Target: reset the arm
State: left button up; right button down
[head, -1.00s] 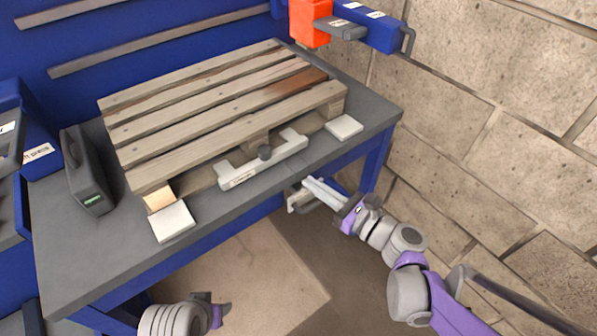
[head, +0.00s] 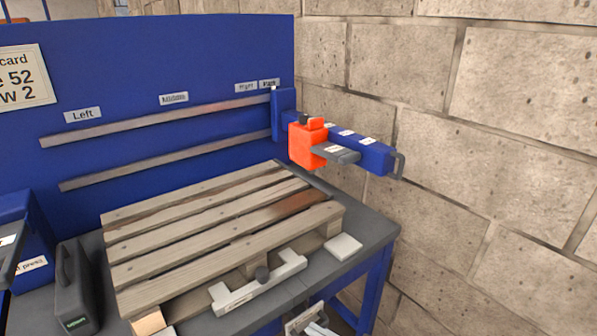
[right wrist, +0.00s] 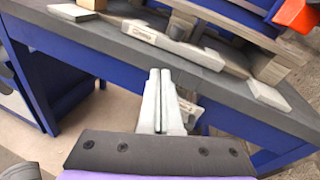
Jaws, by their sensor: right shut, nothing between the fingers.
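My right gripper (head: 315,327) shows only at the bottom edge of the head view, in front of the bench's front edge. In the right wrist view its two pale fingers (right wrist: 160,78) are together with nothing between them. They point at the bench front, below the white clamp bar (right wrist: 168,42). A pale bracket (right wrist: 188,112) is beside and behind the fingers; I cannot tell whether they touch it. My left gripper is outside both current views.
A wooden pallet (head: 215,228) lies on the grey bench (head: 375,232), with the clamp bar (head: 262,286) along its front. An orange and blue unit (head: 307,146) juts out above the bench's right rear. A dark case (head: 75,290) stands at left. A block wall (head: 480,150) bounds the right.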

jog(key=s+d+f+n+g+h, duration=0.2)
jog(key=s+f+n+g+h, duration=0.35)
jog(key=s+f+n, duration=0.5)
jog(key=s+d+f+n+h, duration=0.1)
jog(key=s+d+n+h, duration=0.65)
jog(key=d+n, duration=0.45)
pick_arm(q)
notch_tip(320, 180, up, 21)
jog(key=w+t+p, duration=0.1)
jog(key=p, duration=1.7)
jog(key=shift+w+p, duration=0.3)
pick_arm(e)
notch_tip(320, 180, up, 21)
jog(key=w+a+n, duration=0.1)
jog(key=shift+a, duration=0.15)
